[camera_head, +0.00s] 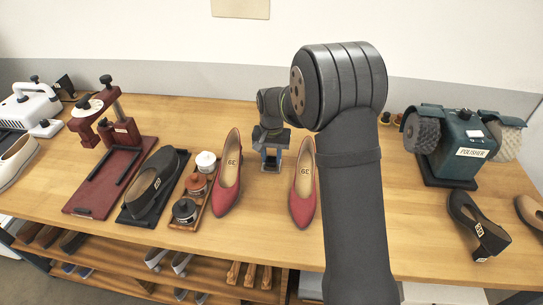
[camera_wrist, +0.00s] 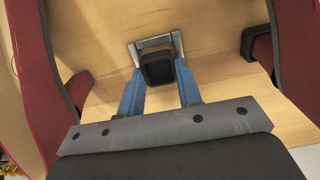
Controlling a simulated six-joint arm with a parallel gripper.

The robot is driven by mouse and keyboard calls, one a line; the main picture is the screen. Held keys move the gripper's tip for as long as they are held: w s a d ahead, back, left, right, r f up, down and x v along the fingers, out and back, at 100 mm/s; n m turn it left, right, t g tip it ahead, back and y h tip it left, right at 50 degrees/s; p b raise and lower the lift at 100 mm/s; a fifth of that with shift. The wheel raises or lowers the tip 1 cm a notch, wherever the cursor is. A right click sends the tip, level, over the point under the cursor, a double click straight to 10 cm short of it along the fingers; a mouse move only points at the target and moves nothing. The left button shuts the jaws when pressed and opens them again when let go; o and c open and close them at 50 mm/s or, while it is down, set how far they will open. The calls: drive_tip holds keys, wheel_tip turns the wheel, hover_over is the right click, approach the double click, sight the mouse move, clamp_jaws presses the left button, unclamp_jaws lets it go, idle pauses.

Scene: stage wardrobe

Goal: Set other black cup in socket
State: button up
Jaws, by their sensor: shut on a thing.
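My gripper (camera_wrist: 161,88) is shut on a small dark, square-edged piece, which I take for the black cup (camera_wrist: 158,70), in the wrist view. Its blue fingers lie on either side of it. A grey metal frame (camera_wrist: 154,41) shows just beyond and around the far edge of the piece, over the wooden tabletop. I cannot tell whether this frame is the socket, or whether the piece is seated or held above it. In the head view my gripper (camera_head: 271,150) points down between two red shoes, and the dark piece is hidden there.
Red shoes stand close at left (camera_head: 226,178) and right (camera_head: 303,190) of my gripper. Further left are a tray of small pots (camera_head: 192,203), a black shoe (camera_head: 152,180) and a red press (camera_head: 113,130). A polisher (camera_head: 458,140) and black heeled shoe (camera_head: 478,228) are at right.

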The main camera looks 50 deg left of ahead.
drive_tip(key=shift+f, duration=0.4)
idle(0.4)
drive_tip(key=o, duration=1)
drive_tip(key=shift+r, duration=0.1)
drive_tip(key=shift+r, duration=3.4)
drive_tip(key=shift+f, duration=3.5)
drive_tip(key=shift+r, duration=0.15)
